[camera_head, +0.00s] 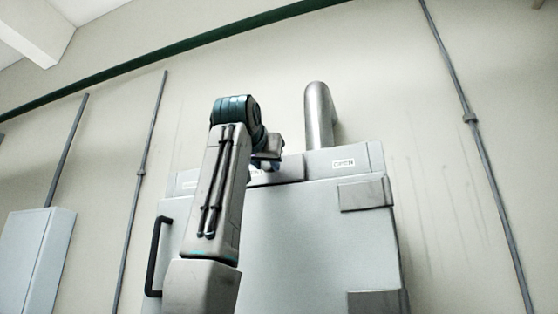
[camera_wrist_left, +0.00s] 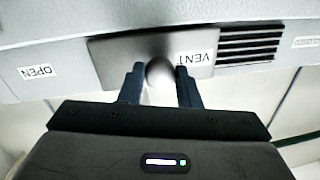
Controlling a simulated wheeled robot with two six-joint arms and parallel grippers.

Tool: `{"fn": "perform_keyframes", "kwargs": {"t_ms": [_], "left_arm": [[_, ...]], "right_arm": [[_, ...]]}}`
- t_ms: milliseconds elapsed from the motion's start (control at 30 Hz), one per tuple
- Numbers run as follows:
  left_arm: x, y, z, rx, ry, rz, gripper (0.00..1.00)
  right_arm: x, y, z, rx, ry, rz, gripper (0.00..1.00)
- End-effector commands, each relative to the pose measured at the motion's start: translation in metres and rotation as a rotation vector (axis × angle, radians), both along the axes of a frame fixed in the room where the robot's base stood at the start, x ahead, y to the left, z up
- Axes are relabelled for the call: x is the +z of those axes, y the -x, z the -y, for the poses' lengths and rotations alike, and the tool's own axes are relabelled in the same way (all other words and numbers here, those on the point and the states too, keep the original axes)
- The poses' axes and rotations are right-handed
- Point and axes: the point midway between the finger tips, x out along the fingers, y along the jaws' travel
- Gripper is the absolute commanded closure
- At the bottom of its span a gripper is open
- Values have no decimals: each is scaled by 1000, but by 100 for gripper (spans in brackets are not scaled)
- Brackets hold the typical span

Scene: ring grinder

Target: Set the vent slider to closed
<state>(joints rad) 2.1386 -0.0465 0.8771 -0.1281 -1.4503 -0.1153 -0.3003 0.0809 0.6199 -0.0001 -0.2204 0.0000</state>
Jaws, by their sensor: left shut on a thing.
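The vent slider is a grey plate (camera_wrist_left: 110,62) marked VENT, upside down in the left wrist view, with a round knob (camera_wrist_left: 160,72). My left gripper (camera_wrist_left: 160,88) is shut on this knob, one dark finger on each side. The plate lies between an OPEN label (camera_wrist_left: 37,72) and a dark slotted grille (camera_wrist_left: 250,43). A label (camera_wrist_left: 306,42) beyond the grille is too small to read. In the head view my left gripper (camera_head: 268,158) is at the cabinet's upper front, left of the OPEN label (camera_head: 343,163), and the wrist hides much of the slider. My right gripper is not in view.
The grey cabinet (camera_head: 300,240) has a black handle (camera_head: 156,257) on its left and hinge plates on its right. A metal pipe (camera_head: 319,115) rises behind it. A wall box (camera_head: 35,250) and thin conduits stand apart.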

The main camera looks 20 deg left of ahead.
Motion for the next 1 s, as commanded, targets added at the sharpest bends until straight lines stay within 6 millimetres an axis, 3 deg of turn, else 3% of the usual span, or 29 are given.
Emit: {"fn": "perform_keyframes", "kwargs": {"t_ms": [33,200,500,700,1000], "left_arm": [[1,0,-17,7,3,2,100],[2,-1,-60,7,3,2,100],[2,-3,-114,4,2,3,100],[1,-4,-127,3,1,3,100],[2,-3,-128,3,1,5,100]], "right_arm": [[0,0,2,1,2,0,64],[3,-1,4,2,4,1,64],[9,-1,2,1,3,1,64],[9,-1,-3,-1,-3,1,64],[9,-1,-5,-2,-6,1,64]]}}
